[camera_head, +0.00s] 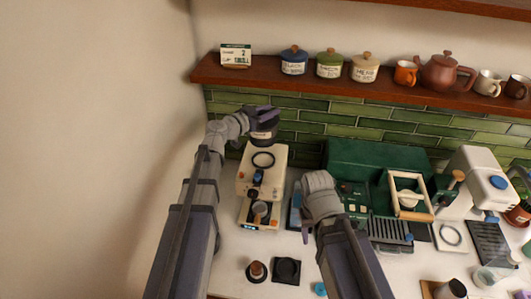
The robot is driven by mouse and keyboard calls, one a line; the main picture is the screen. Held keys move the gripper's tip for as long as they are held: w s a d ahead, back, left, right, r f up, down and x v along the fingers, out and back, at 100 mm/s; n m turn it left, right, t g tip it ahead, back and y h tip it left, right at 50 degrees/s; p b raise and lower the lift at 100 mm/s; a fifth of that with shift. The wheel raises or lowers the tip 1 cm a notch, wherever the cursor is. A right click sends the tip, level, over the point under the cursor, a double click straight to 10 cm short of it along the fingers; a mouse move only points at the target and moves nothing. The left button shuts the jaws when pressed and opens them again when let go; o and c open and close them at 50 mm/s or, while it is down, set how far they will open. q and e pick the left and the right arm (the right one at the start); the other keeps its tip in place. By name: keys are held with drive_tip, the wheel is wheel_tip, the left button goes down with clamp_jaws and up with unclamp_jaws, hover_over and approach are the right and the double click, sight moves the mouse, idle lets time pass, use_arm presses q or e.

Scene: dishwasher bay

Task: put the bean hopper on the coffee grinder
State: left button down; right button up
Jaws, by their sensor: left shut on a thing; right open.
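The cream coffee grinder (276,182) stands on the counter at the left, in front of the green tiles. The gripper covers the hopper's upper part. My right gripper (305,228) is low over the counter, right of the grinder, and holds nothing visible. Its fingertips are small and partly hidden by its own wrist.
A green espresso machine (365,158) stands right of the grinder. A tamper (257,270) and a black square mat (287,270) lie in front. A wooden shelf (300,84) with jars and a teapot (440,72) runs above. A white machine (478,172) stands further right.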

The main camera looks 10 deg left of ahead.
use_arm(q)
drive_tip(key=shift+w, duration=0.3)
drive_tip(key=shift+s+f+b, duration=0.15)
drive_tip(key=shift+f+b, duration=0.25)
drive_tip(key=shift+b, duration=0.05)
wheel_tip(320, 180, down, 5)
drive_tip(key=b, duration=0.4)
drive_tip(key=shift+r+b, duration=0.1)
drive_tip(key=shift+b, duration=0.25)
drive_tip(key=shift+f+b, duration=0.4)
drive_tip(key=shift+r, duration=0.1)
wheel_tip(320, 180, down, 4)
drive_tip(key=b, duration=0.3)
drive_tip(key=shift+b, duration=0.4)
drive_tip(key=shift+r, duration=0.1)
